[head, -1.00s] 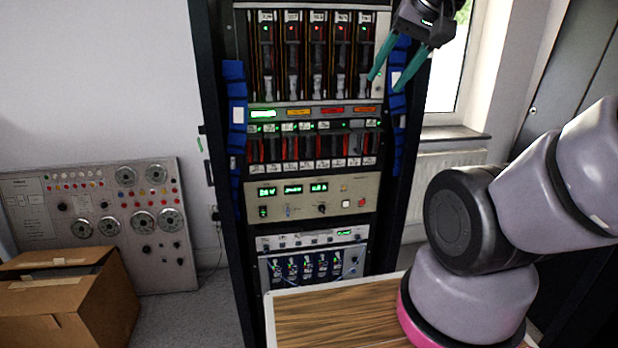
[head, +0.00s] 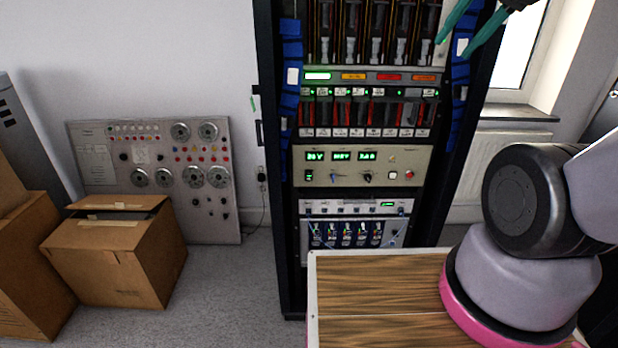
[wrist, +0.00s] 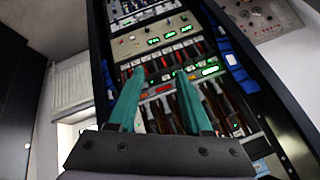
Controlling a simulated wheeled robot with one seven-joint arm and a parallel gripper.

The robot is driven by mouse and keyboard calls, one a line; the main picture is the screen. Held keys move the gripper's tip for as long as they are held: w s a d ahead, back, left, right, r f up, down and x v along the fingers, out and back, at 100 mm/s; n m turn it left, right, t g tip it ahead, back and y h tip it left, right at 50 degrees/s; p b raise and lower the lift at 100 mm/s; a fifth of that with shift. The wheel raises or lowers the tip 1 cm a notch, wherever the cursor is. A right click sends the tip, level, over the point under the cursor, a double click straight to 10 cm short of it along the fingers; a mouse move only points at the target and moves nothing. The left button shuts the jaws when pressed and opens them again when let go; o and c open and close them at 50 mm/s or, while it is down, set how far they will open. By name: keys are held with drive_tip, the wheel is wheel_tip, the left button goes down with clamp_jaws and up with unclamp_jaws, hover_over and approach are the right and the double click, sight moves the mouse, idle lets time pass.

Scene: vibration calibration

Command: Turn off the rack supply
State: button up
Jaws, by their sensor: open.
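The rack supply (head: 362,167) is a beige panel in the middle of the rack, with three lit green displays, a few knobs, a small switch at its lower left and a red button at its right. In the wrist view the supply (wrist: 160,35) is near the top, tilted, with its displays lit. My gripper (head: 459,45) has two teal fingers, partly cut off at the top right of the head view, in front of the rack's upper right side. In the wrist view my gripper (wrist: 156,85) is open and empty, apart from the rack.
The rack (head: 268,185) has modules with red and black parts above the supply. A wood-topped surface (head: 375,290) stands before it, under my arm. Cardboard boxes (head: 115,255) and a grey instrument panel (head: 215,215) are at left. Carpet between is free.

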drive_tip(key=c, duration=0.5)
drive_tip(key=shift+w+f, duration=0.1)
drive_tip(key=shift+w, duration=0.25)
clamp_jaws()
drive_tip(key=w+a+f+n, duration=0.3)
drive_tip(key=w+f+n, duration=0.2)
drive_tip(key=w+f, duration=0.45)
drive_tip(key=w+a+f+n, duration=0.2)
drive_tip(key=w+f+n, duration=0.35)
drive_tip(key=w, duration=0.65)
drive_tip(key=a+f+n+y, duration=0.1)
drive_tip(key=a+f+n, duration=0.2)
drive_tip(key=f, duration=0.5)
drive_tip(key=w+a+f+n+y, duration=0.1)
drive_tip(key=a+f+n, duration=0.3)
drive_tip(key=a+f, duration=0.2)
drive_tip(key=w+a+f+n+g+y, duration=0.1)
drive_tip(key=a+f+n, duration=0.2)
drive_tip(key=f, duration=0.7)
drive_tip(key=shift+a+f, duration=0.4)
drive_tip(key=shift+a, duration=0.85)
